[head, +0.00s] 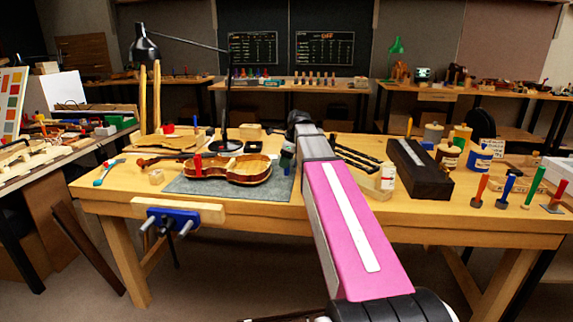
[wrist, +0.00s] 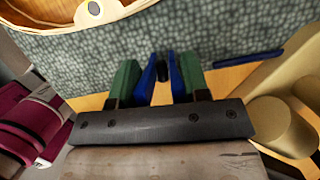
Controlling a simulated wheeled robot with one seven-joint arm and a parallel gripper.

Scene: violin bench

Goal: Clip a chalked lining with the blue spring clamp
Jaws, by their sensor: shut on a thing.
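The blue spring clamp (wrist: 149,78) is between the green-padded fingers of my gripper (wrist: 162,78) in the wrist view, its two blue arms pointing at the grey mat. My gripper is shut on it. In the head view my gripper (head: 287,158) is at the right end of the open violin body (head: 240,172), partly hidden by my arm. The violin's curved wooden rim also shows at the upper left of the wrist view (wrist: 122,17), apart from the clamp.
The violin lies on a grey mat (head: 205,189) on the wooden bench. A red upright piece (head: 198,166) stands at its left part. A black desk lamp (head: 228,145) stands behind it. A long dark box (head: 418,170) and several jars are at the right.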

